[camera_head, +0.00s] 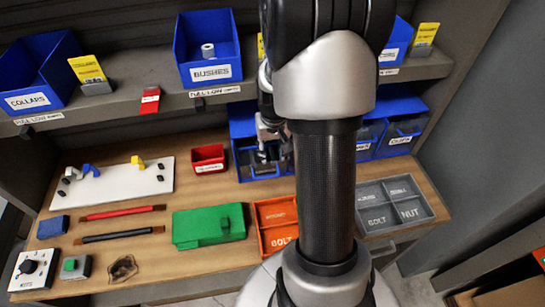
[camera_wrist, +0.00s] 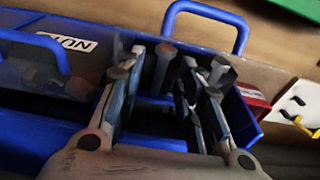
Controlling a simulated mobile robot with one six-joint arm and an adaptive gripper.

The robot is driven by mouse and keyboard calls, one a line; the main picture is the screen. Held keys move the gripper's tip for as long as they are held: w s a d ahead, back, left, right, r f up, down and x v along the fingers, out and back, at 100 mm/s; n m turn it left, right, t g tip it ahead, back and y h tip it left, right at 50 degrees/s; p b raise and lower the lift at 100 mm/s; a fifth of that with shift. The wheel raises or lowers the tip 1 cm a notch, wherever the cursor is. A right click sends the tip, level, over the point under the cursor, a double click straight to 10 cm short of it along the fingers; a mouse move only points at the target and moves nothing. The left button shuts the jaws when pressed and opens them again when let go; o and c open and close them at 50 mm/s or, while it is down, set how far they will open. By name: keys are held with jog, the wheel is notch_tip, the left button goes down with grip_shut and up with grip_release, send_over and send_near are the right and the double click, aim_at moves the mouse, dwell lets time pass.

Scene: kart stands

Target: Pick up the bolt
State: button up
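My gripper (camera_head: 268,150) is at a blue bin (camera_head: 242,130) on the back of the workbench, to the left of my arm column. In the wrist view my gripper (camera_wrist: 172,72) points into the blue bin, whose raised handle (camera_wrist: 243,38) shows beyond the fingers. The fingers are apart, with dark space and blue bin wall between them. Much of the bin's inside is in shadow or hidden by the fingers.
A bin labelled NUT (camera_wrist: 68,42) adjoins on the left in the wrist view. An orange tray (camera_head: 275,203) marked BOLT and a grey tray (camera_head: 395,207) marked BOLT and NUT lie on the bench. A red bin (camera_head: 208,158) and green block (camera_head: 200,227) are nearby. A shelf (camera_head: 140,105) runs above.

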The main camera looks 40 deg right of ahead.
jog(key=shift+c, duration=0.4)
grip_shut()
jog(key=shift+r, duration=0.1)
